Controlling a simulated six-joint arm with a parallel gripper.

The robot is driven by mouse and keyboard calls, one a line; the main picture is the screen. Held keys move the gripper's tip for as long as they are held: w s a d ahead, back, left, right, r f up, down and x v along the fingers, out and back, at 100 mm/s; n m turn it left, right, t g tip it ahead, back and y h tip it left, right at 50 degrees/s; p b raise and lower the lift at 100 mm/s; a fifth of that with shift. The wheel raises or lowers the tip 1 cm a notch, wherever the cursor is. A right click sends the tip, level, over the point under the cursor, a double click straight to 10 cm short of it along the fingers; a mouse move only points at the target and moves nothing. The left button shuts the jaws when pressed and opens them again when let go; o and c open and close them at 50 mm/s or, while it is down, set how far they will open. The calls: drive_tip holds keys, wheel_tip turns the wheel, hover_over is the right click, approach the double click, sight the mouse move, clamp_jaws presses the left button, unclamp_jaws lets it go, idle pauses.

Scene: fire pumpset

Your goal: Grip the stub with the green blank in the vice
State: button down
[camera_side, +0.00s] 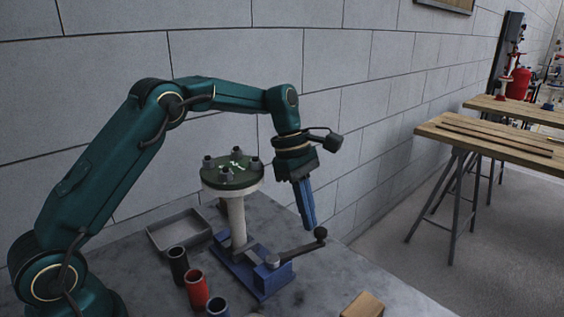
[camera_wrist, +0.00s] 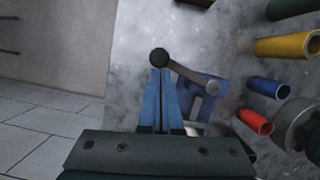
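The stub (camera_side: 237,215) is a pale upright pipe topped by a round green blank (camera_side: 231,177) with several dark bolts. Its foot stands at the blue vice (camera_side: 262,275), apparently between the jaws; the exact contact is hidden. The vice also shows in the wrist view (camera_wrist: 207,104). The vice lever (camera_side: 297,250) ends in a dark ball knob (camera_side: 320,233), seen in the wrist view too (camera_wrist: 159,57). My gripper (camera_side: 309,226) points down right of the stub, its blue fingers together. In the wrist view the fingertips (camera_wrist: 160,72) are right at the knob; whether they touch it is unclear.
A grey tray (camera_side: 180,230) lies left of the stub. Black (camera_side: 178,265), red (camera_side: 196,288) and blue (camera_side: 217,307) tubes stand in front, and a wooden block (camera_side: 363,305) lies front right. A block wall (camera_side: 350,110) rises behind. Wooden trestle tables (camera_side: 490,140) stand far right.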

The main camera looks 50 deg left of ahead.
drive_tip(key=shift+d, duration=0.3)
drive_tip(key=shift+s+d+m+g, duration=0.15)
drive_tip(key=shift+d+m+g, duration=0.35)
drive_tip(key=shift+d+m, duration=0.8)
drive_tip(key=shift+s+d+m+g, duration=0.3)
drive_tip(key=shift+d+m, duration=0.15)
drive_tip(key=shift+m, duration=0.5)
drive_tip(key=shift+s+d+m+g, duration=0.25)
drive_tip(key=shift+d+m, duration=0.2)
drive_tip(key=shift+m, duration=0.5)
